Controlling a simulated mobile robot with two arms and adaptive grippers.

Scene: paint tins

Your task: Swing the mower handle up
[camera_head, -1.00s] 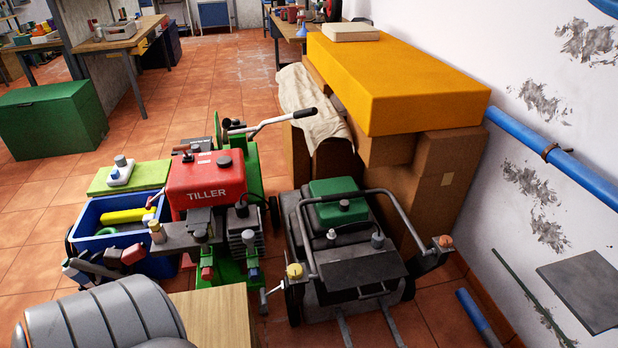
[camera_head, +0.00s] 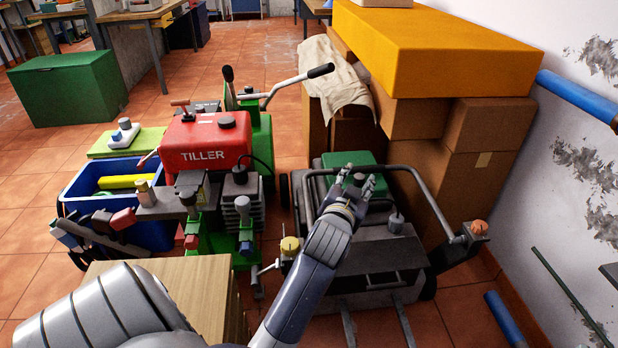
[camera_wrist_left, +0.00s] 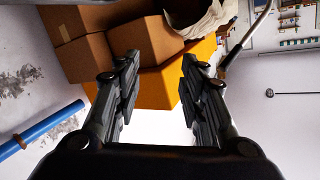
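The mower (camera_head: 365,268) is a dark machine with a green engine cover (camera_head: 340,163), standing on the tiled floor right of the red tiller. Its grey tubular handle (camera_head: 432,203) arches around the cover and lies low over the body. My left gripper (camera_head: 362,186) reaches over the mower from the front, inside the handle's arch; whether it touches the bar cannot be told. In the left wrist view my left gripper (camera_wrist_left: 158,72) has its two fingers wide apart with nothing between them. My forearm hides part of the mower's left side. My right gripper is not in view.
The tiller (camera_head: 205,145) and a blue crate (camera_head: 90,190) stand to the left. Cardboard boxes (camera_head: 485,130) under a yellow block (camera_head: 430,50) stand close behind and right. A wooden cabinet top (camera_head: 150,285) is near front left. A blue pipe (camera_head: 575,97) runs along the wall.

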